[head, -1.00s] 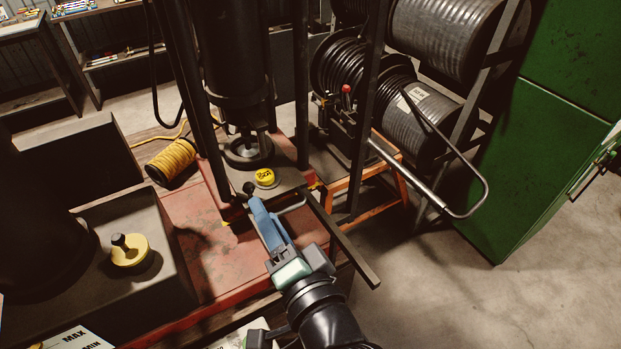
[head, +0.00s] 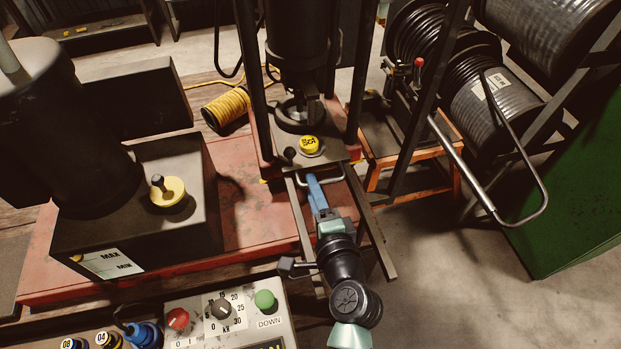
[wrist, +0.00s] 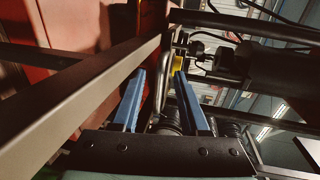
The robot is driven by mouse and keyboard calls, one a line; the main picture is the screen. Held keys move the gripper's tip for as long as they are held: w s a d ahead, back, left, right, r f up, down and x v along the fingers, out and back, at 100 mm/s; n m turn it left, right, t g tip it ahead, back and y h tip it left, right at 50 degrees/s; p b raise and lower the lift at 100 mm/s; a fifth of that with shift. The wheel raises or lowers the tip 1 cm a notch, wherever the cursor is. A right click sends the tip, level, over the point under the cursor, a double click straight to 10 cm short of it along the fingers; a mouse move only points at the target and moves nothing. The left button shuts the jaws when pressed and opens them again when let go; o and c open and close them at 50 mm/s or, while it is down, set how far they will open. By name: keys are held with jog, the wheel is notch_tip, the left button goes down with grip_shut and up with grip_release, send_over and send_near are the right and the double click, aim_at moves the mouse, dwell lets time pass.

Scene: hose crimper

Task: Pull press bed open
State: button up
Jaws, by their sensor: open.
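The press bed (head: 335,153) is a flat dark plate between the press columns. It carries a yellow labelled die (head: 309,145) and has a small black knob at its left front corner. A pale bent-tube handle (head: 336,177) stands out from its front edge. My gripper (head: 314,182) has blue fingers and is open at the handle. In the wrist view, the fingers (wrist: 160,78) are apart, with the grey curved handle tube (wrist: 161,92) showing between them. Whether either finger touches the tube, I cannot tell.
Two dark rails (head: 298,216) run forward on either side of my gripper. A control panel (head: 190,315) with knobs lies at the front. A dark tank box (head: 110,225) is left. A hose reel stand with a long lever (head: 463,168) is right, with clear floor before it.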

jog(key=shift+x, duration=1.5)
grip_shut()
dwell(0.4)
